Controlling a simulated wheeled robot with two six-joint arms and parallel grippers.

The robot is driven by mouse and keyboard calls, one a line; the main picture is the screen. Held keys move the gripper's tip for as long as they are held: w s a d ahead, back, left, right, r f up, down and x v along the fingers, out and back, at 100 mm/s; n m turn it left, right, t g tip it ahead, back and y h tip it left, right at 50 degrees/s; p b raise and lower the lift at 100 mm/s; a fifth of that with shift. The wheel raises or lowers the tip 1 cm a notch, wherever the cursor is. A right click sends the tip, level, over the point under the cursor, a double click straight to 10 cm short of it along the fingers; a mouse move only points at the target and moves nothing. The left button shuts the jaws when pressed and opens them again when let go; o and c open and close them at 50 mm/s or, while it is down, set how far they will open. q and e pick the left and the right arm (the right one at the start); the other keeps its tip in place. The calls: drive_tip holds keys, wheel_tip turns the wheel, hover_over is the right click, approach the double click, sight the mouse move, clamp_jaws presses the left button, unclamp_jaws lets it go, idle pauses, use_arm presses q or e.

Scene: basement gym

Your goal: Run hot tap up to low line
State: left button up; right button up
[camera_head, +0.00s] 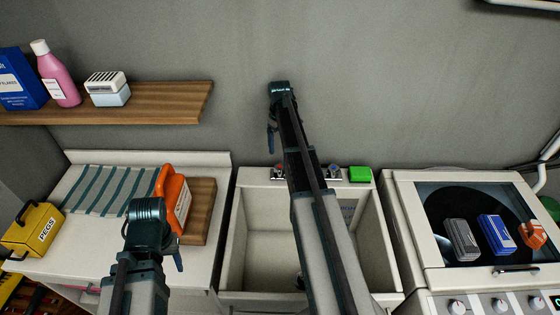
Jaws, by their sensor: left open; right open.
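The pale sink basin (250,186) stands in the middle against the wall. A tap with a red mark (279,171) is at its back left, and a tap with a blue mark (333,171) is at its back right. A small label (347,212) shows on the inner right wall; its lines are too small to read. My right arm crosses over the basin and hides much of its middle and any spout. My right gripper (271,139) is open, above and left of the red-marked tap. My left gripper (177,257) is open over the left counter. I cannot tell the water level.
A green block (360,174) sits on the basin's back right ledge. The left counter holds a striped cloth (105,190), wooden board (202,211), orange item (172,187) and yellow pegs box (33,230). A wooden shelf (160,102) is above. A washer (406,208) stands right.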

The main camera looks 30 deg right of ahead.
sight(280, 167)
wheel_tip(280, 167, down, 14)
drive_tip(key=b, duration=1.4)
drive_tip(key=shift+r, duration=0.15)
drive_tip(key=shift+c, duration=0.3)
drive_tip(key=c, duration=1.3)
